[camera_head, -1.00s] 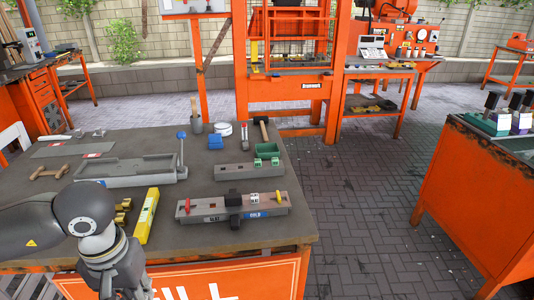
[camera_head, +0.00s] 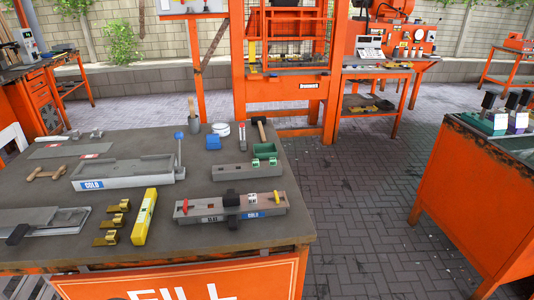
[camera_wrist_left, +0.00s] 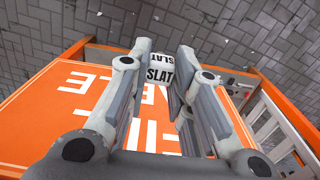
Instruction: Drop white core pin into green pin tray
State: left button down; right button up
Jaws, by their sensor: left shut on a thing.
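The gripper is over the table's orange front panel, away from the tray. The green pin tray (camera_head: 265,150) stands at the table's back right in the head view, by the rear grey block (camera_head: 232,173). Its inside is too small to make out. Neither gripper shows in the head view.
A grey mould (camera_head: 210,217) with red and yellow pins lies at the table's front right. A yellow bar (camera_head: 144,216), brass pieces (camera_head: 112,221) and a grey COLD mould (camera_head: 124,179) are left of it. A hammer (camera_head: 261,132) lies behind the tray.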

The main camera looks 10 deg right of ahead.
aim_at(265, 151)
jog(key=l+z, duration=0.1)
jog(key=z, duration=0.65)
jog(key=i+l+z, duration=0.1)
jog(key=z, duration=0.3)
jog(key=i+l+z, duration=0.15)
jog(key=z, duration=0.35)
jog(key=i+z, duration=0.25)
jog(key=z, duration=0.25)
jog(key=i+l+u, duration=0.1)
jog(key=i+u, duration=0.2)
jog(key=i+l+u, duration=0.15)
jog(key=i+u, duration=0.15)
jog(key=i, duration=0.15)
jog(key=i+u, duration=0.2)
jog(key=u, duration=0.25)
jog(key=i+u, duration=0.2)
jog(key=u, duration=0.2)
jog(key=i+u, duration=0.2)
jog(key=u, duration=0.25)
jog(key=i+l+u, duration=0.15)
jog(key=u, duration=0.25)
